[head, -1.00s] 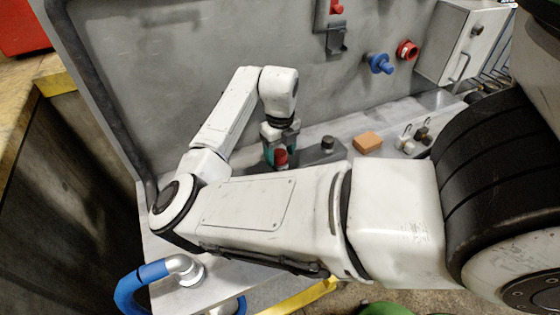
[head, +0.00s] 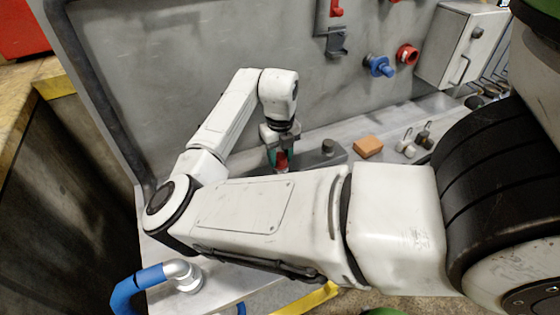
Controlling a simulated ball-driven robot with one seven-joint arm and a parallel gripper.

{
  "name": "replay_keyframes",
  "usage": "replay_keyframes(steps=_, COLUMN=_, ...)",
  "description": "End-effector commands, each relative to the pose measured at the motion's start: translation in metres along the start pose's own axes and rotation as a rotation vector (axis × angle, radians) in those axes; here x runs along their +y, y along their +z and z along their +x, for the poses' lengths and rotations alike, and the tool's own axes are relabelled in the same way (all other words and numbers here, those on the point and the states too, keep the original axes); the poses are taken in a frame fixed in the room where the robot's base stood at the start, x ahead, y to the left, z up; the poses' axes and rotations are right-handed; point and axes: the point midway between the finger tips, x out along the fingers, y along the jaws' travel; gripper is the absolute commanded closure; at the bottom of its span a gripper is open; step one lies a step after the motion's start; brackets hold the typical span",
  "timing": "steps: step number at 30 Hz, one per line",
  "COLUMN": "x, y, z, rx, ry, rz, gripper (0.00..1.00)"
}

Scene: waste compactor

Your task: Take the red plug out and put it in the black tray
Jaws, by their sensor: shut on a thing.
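My gripper (head: 281,156) points down over the ledge at the foot of the grey panel, with its teal-lined fingers shut on the red plug (head: 281,161). Only a small red part of the plug shows; my forearm hides what is below it, so I cannot tell whether it touches anything. A low dark grey piece (head: 326,155) with a dark knob on it lies just right of the gripper. I cannot tell whether it is the black tray, and no other tray shows clearly.
On the panel are a red round socket (head: 406,55), a blue plug (head: 379,66) and a grey switch box (head: 337,42). An orange block (head: 368,146) and small padlock-like items (head: 411,145) lie on the ledge to the right. A blue-sleeved pipe (head: 147,279) stands front left.

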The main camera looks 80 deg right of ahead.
Motion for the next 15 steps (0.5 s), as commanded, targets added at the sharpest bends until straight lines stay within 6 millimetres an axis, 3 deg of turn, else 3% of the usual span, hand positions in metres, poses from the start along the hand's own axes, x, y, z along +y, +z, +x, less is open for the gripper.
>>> replay_keyframes(steps=12, x=-0.0003, y=-0.0002, z=0.0004, rx=0.001, ry=0.000, rz=-0.002, gripper=0.96)
replay_keyframes(steps=15, x=-0.0006, y=-0.0006, z=-0.0014, rx=0.002, ry=-0.002, rz=-0.045, gripper=0.96)
